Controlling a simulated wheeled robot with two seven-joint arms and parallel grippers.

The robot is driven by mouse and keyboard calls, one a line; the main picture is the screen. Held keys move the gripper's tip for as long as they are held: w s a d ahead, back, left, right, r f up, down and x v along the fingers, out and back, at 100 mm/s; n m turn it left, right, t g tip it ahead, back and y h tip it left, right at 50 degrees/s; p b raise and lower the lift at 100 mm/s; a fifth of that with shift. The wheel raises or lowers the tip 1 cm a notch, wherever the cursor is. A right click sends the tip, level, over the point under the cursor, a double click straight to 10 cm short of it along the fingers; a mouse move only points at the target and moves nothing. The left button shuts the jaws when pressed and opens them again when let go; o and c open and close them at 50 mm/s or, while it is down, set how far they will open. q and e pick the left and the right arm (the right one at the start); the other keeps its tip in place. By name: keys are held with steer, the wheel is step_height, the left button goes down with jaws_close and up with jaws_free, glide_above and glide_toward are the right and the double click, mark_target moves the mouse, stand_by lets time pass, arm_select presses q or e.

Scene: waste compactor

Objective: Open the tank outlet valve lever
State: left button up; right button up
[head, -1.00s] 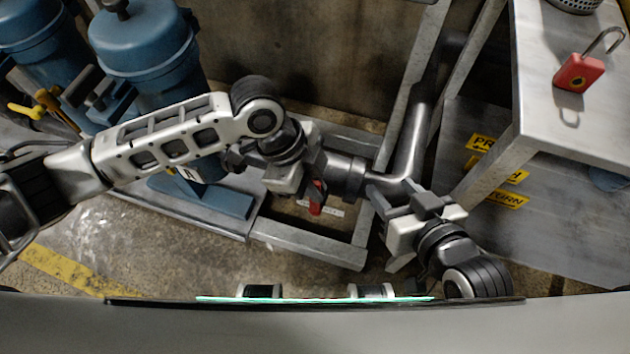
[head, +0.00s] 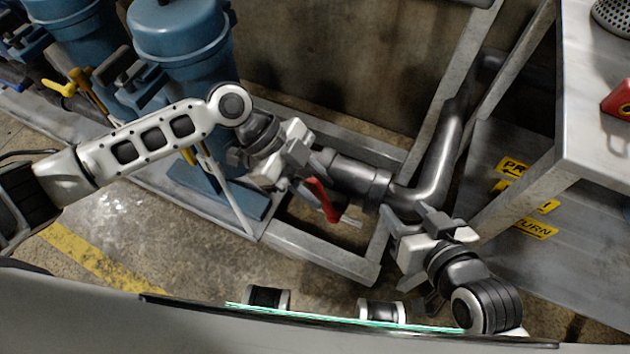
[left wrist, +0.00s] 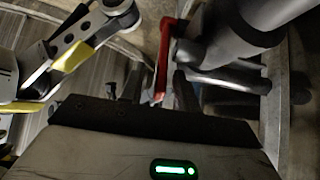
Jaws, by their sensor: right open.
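The red valve lever (head: 324,201) hangs below the left end of the dark horizontal pipe (head: 359,178), slanting down to the right. It also shows in the left wrist view (left wrist: 163,62). My left gripper (head: 296,172) is at the upper end of the lever, and its body hides the valve behind it. In the left wrist view, my left gripper's fingers (left wrist: 157,88) are apart, with the lever's end between them, nearer the right finger. I cannot tell whether they touch. My right gripper (head: 410,220) is open and empty by the pipe's bend.
Blue tanks (head: 180,50) stand at the left, with yellow handles beside them. A metal frame (head: 325,255) surrounds the pipe's floor area. A grey table (head: 590,130) at the right carries a red padlock (head: 618,98). Yellow labels (head: 535,228) lie beneath it. Floor at lower left is clear.

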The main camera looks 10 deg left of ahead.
arm_select(q)
steer(key=p+v, duration=0.1)
steer(key=v, duration=0.6)
steer(key=shift+w+a+r, duration=0.1)
steer(key=shift+a+r, duration=0.1)
